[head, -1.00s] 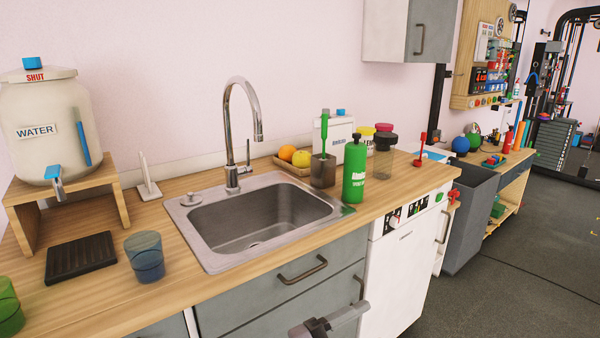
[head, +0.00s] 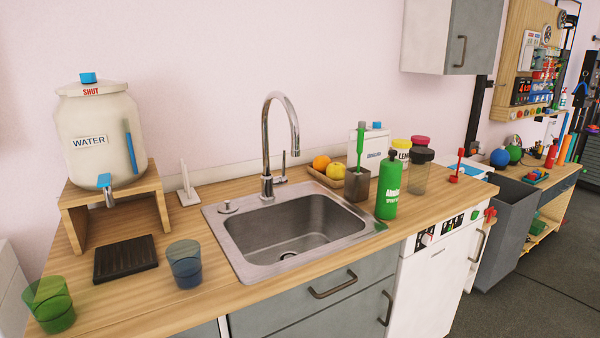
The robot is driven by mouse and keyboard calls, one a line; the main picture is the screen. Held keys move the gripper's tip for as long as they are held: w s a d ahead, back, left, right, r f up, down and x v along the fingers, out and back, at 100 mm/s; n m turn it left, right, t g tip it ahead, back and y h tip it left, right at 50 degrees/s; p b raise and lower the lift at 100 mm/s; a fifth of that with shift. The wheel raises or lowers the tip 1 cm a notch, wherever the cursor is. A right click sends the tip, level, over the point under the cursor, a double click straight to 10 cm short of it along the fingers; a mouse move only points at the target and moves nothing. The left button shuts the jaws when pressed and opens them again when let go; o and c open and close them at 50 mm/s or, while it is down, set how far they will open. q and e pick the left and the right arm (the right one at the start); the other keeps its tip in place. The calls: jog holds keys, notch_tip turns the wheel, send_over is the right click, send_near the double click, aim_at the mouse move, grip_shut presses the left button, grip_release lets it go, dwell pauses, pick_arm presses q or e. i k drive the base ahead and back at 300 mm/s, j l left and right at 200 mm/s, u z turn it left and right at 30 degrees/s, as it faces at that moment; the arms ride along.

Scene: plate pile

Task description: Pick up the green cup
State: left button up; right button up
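The green cup (head: 50,304) is a see-through green tumbler. It stands upright on the wooden counter (head: 110,296) near its front left corner, at the lower left of the head view. A see-through blue cup (head: 185,264) stands to its right, apart from it. Neither of my grippers shows in the head view now, so I cannot see whether they are open or shut.
A black drip tray (head: 125,259) lies behind the cups, before a water dispenser (head: 100,135) on a wooden stand (head: 157,190). A steel sink (head: 300,226) with a tall faucet is to the right. A green bottle (head: 388,188) stands beyond it.

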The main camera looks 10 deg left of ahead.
aim_at(49, 299)
jog(key=u, duration=1.6)
